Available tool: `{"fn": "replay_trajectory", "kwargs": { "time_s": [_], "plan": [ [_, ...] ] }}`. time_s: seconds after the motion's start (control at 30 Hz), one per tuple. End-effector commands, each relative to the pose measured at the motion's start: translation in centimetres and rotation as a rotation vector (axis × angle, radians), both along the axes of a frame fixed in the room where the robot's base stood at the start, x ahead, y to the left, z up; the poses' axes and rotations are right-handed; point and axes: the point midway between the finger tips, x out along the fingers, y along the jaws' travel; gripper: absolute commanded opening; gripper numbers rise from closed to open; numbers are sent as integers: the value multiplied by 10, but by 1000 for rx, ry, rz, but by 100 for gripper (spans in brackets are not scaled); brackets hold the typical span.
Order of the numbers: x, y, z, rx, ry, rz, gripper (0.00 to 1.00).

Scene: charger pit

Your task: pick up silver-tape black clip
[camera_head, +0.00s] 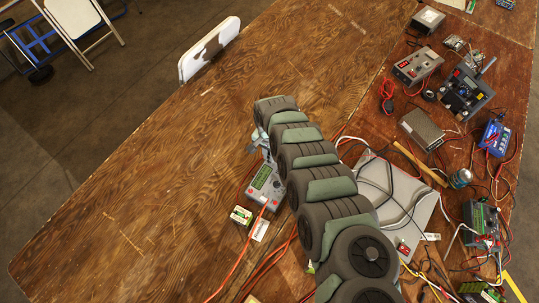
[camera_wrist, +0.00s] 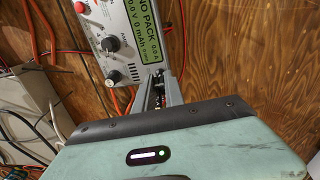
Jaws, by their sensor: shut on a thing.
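My gripper (camera_wrist: 160,86) shows in the wrist view beyond its pale green housing, with its narrow jaws shut on a small dark piece. This piece fits the black clip, but it is mostly hidden and I cannot make out silver tape on it. In the head view my gripper (camera_head: 256,142) is at the end of my arm, just above the grey charger with the green display (camera_head: 265,186). The charger also shows close by in the wrist view (camera_wrist: 130,38). I cannot tell whether the held piece touches it.
Green-and-white boxes (camera_head: 241,215) lie left of the charger, among red cables (camera_head: 238,262). A grey panel (camera_head: 412,215) with wires lies right of my arm. Electronic devices crowd the right side of the table. Bare wood (camera_head: 150,190) lies open to the left.

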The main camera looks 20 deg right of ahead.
Motion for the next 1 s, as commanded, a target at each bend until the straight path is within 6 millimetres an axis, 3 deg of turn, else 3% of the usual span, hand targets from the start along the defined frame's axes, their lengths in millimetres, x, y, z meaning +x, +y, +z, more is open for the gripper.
{"fn": "replay_trajectory", "kwargs": {
  "time_s": [0.27,0.47,0.67,1.0],
  "plan": [
    [1,0,6,0,-2,0,0],
    [1,-1,25,-1,-2,0,0],
    [1,-4,62,-8,-3,0,0],
    [1,-3,143,-5,-3,-1,0]
  ]
}}
